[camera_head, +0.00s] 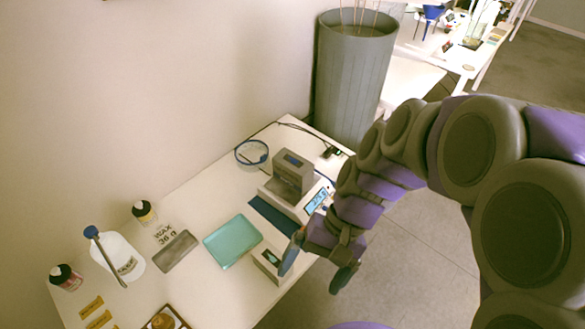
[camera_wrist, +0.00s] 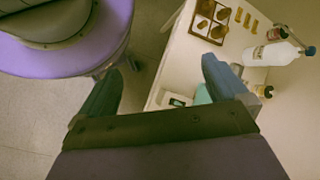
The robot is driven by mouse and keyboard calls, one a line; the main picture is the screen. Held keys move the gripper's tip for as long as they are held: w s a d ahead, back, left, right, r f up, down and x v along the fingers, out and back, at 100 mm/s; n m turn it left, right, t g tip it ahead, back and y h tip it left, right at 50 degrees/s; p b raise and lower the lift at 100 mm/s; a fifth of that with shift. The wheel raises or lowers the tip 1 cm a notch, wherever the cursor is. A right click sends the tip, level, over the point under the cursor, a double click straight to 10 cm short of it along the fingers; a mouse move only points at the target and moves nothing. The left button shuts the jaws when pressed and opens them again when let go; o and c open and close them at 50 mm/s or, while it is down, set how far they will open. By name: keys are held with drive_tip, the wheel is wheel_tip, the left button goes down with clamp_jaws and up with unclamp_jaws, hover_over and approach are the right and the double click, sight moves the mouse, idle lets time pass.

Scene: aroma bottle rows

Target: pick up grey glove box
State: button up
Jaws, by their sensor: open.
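A tall ribbed grey bin (camera_head: 350,80) stands behind. A compartment tray (camera_wrist: 210,20) shows in the wrist view.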

drive_tip(key=w+a+f+m+y, duration=0.1)
drive_tip(key=w+a+m+y, duration=0.1)
drive_tip(key=w+a+y, duration=0.3)
drive_tip(key=w+f+m+y, duration=0.1)
drive_tip(key=w+m+y, duration=0.15)
drive_tip(key=w, duration=0.45)
drive_tip(key=w+d+f+m+t+y, duration=0.1)
drive_tip(key=w+f+m+t+y, duration=0.15)
drive_tip(key=w, duration=0.35)
drive_tip(key=w+d+f+m+t+y, duration=0.1)
drive_tip(key=w+f+m+t+y, duration=0.15)
drive_tip(key=w+m, duration=0.2)
drive_tip(key=m+t+h+b, duration=0.2)
drive_tip(key=m+t+h, duration=0.2)
drive_tip(key=m+t, duration=0.8)
approach(307, 183)
drive_tip(key=shift+m+g, duration=0.3)
drive_tip(key=shift+m, duration=0.05)
drive_tip(key=x, duration=0.9)
drive_tip(key=shift+w+a+r, duration=0.1)
drive_tip(key=shift+w+a, duration=0.1)
drive_tip(key=shift+w, duration=0.15)
drive_tip(key=shift+w+d+b+x, duration=0.15)
drive_tip(key=shift+b+x, duration=0.35)
drive_tip(key=shift+x, duration=0.85)
drive_tip(key=shift+w+d+b+x, duration=0.1)
drive_tip(key=shift+b+x, duration=0.4)
drive_tip(key=shift+x, duration=0.9)
drive_tip(key=shift+c, duration=0.3)
